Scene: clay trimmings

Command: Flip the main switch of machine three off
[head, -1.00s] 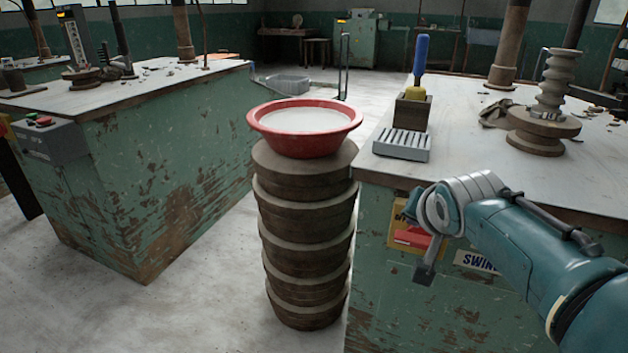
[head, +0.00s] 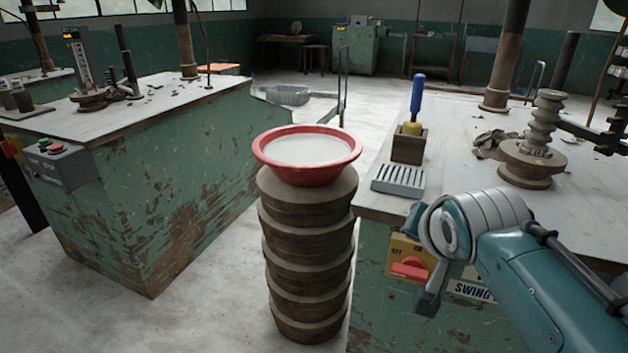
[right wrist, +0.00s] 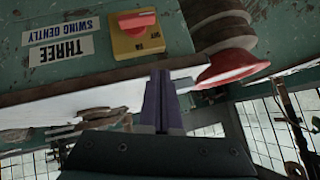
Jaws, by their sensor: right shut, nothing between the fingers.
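The main switch is a yellow plate (head: 398,251) with a red handle (head: 408,270), on the green front of the right-hand machine. OFF is readable at the plate's upper left; the arm covers its right edge. The right wrist view shows the plate (right wrist: 136,44) and handle (right wrist: 137,20) upside down, beside a label reading THREE (right wrist: 62,49). The handle lies roughly level; I cannot tell which mark it points to. My right gripper (head: 428,303) is shut and empty, just below and right of the handle; its closed fingers (right wrist: 160,78) appear apart from the switch. My left gripper is out of view.
A stack of round brown slabs (head: 307,240) bearing a red basin (head: 305,172) stands left of the switch. The tabletop above carries a grey slotted block (head: 398,181) and a blue-handled tool (head: 417,95). Another machine (head: 150,190) stands left across bare floor.

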